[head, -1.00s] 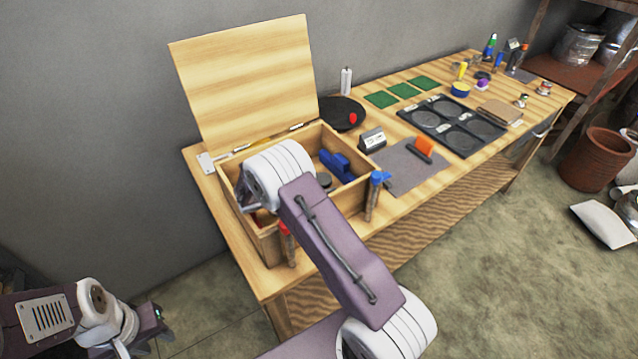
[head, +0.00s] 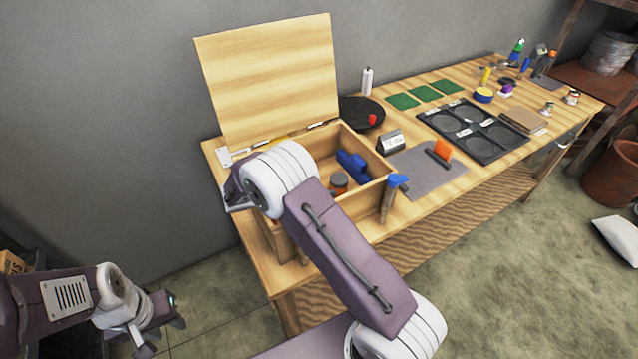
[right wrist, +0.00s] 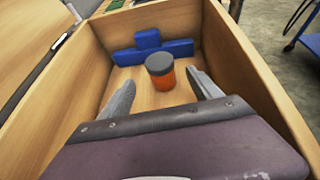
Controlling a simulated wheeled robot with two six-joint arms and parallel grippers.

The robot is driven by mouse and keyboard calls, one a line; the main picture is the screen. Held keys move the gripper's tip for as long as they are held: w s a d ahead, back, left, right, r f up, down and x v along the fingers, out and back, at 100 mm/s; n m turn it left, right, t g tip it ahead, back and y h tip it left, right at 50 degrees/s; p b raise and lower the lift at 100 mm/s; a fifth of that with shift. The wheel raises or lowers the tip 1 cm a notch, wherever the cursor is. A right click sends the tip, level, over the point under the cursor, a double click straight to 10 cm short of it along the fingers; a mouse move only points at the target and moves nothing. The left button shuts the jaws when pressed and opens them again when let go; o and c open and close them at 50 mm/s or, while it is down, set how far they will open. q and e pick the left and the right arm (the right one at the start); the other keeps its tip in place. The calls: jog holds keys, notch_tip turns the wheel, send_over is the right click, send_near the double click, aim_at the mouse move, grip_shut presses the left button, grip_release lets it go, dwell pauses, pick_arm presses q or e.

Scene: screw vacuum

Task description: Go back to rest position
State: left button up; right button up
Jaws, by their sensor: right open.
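My right arm reaches over the open wooden box (head: 378,198) in the head view, and its gripper is mostly hidden there behind my wrist. In the right wrist view, my right gripper (right wrist: 163,92) is open and empty, its two fingers apart above the box interior. An orange jar with a grey lid (right wrist: 160,72) stands on the box floor beyond and between the fingers, seemingly clear of them. It also shows in the head view (head: 338,184). My left gripper (head: 162,335) hangs at the lower left, away from the bench; its finger opening is unclear.
The box's raised lid (head: 268,75) stands at the back. A blue object (head: 353,165) lies inside the box. A blue-topped tool (head: 395,190) stands at its right front corner. A grey mat (head: 425,172) and a black tray (head: 475,132) lie to the right.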

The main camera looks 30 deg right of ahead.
jog(key=d+r+m+p, duration=0.1)
jog(key=d+r+m, duration=0.1)
jog(key=d+r, duration=0.35)
jog(key=s+r+m+g+y+p, duration=0.2)
jog(key=s+r+m+g+y, duration=0.15)
jog(key=s, duration=0.75)
jog(key=s+a+f+m+t+y, duration=0.1)
jog(key=s+a+f+m+y, duration=0.2)
jog(key=a+m, duration=0.4)
jog(key=s+a+f+m+t+y, duration=0.1)
jog(key=s+a+f+m+y, duration=0.3)
jog(key=s+a+m+y, duration=0.2)
jog(key=shift+s+a+m, duration=0.35)
jog(key=shift+s+m, duration=0.15)
jog(key=shift+m, duration=0.55)
